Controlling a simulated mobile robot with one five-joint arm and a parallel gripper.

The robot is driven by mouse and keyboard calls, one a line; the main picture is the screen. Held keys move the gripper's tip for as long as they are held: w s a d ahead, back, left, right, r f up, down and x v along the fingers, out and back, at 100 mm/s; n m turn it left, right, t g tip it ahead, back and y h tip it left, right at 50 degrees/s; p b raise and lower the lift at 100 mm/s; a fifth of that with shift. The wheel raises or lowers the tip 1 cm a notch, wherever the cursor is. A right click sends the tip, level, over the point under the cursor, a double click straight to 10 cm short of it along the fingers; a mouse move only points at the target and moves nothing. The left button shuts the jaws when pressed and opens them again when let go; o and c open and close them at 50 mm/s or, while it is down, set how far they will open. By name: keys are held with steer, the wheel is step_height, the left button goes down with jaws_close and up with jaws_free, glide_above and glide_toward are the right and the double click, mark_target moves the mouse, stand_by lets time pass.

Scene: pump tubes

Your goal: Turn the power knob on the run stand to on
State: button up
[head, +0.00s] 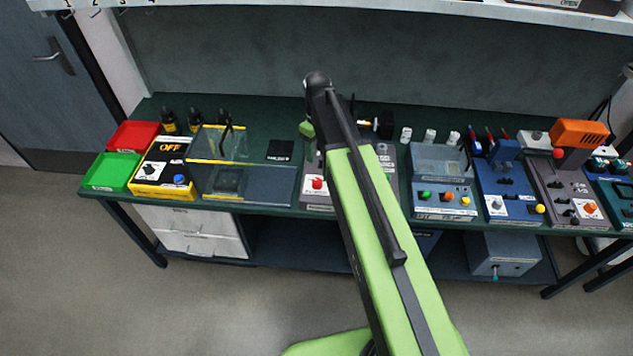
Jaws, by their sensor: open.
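A yellow-and-black box (163,166) with a display reading OFF stands at the left of the bench and looks like the run stand. Its sloped front carries a dark knob on a pale plate (149,168) and a blue button (180,180). I cannot make out the knob's marks or pointer at this size. My green-and-black arm rises through the middle of the view, well to the right of this box.
A red bin (132,135) and a green bin (111,172) stand left of the box. A clear-covered station (240,184) stands close on its right. Dark bottles (168,121) stand behind. More stations, including a blue one (510,192), fill the right side. A shelf (350,8) hangs above.

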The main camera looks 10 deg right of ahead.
mark_target(317, 180)
step_height(317, 180, down, 15)
steer(key=b, duration=1.3)
steer(key=shift+r, duration=0.25)
jaws_close()
